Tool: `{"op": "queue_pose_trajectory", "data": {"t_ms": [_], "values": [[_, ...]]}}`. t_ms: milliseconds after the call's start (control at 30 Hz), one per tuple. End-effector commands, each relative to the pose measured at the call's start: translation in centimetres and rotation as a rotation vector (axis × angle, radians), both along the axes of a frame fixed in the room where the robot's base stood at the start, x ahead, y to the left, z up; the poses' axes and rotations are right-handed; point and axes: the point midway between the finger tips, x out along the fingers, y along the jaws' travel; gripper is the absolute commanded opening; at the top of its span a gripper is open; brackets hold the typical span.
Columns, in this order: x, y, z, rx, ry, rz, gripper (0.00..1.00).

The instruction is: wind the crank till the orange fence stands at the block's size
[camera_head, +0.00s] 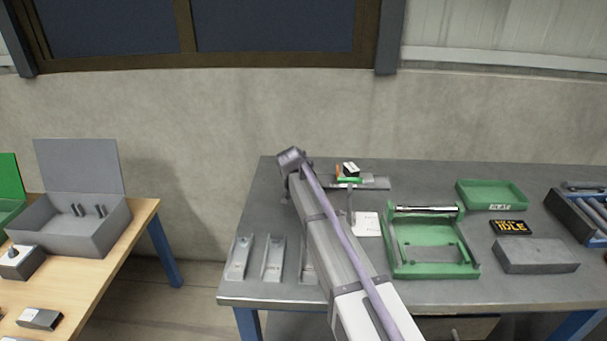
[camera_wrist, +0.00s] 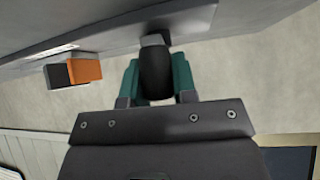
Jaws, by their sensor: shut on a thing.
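My gripper (camera_wrist: 154,84) is shut on a black rounded crank knob (camera_wrist: 156,72), with a teal finger on either side of it. A short grey piece joins the knob to a long grey bar behind. The orange fence (camera_wrist: 86,69) stands left of my gripper in the wrist view, with a dark block (camera_wrist: 58,76) right beside it. I cannot tell whether a gap lies between them. In the head view, a small black-and-white block (camera_head: 351,168) sits by orange and green parts on the bench's far side. My arm hides the crank and gripper there.
A green frame with a roller (camera_head: 432,256) stands on the grey bench, right of my arm. A green tray (camera_head: 491,194), a dark display reading IDLE (camera_head: 510,227) and a grey slab (camera_head: 537,255) lie farther right. Two grey holders (camera_head: 240,257) stand left. A concrete wall (camera_head: 220,130) rises behind.

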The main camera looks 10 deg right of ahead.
Motion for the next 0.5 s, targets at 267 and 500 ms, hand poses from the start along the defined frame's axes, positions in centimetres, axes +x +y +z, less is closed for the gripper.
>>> {"op": "queue_pose_trajectory", "data": {"t_ms": [267, 500], "values": [[0.58, 0.89, 0.00, 0.001, 0.000, -0.220, 0.03], [0.80, 1.25, -0.01, 0.002, 0.000, -0.343, 0.03]]}}
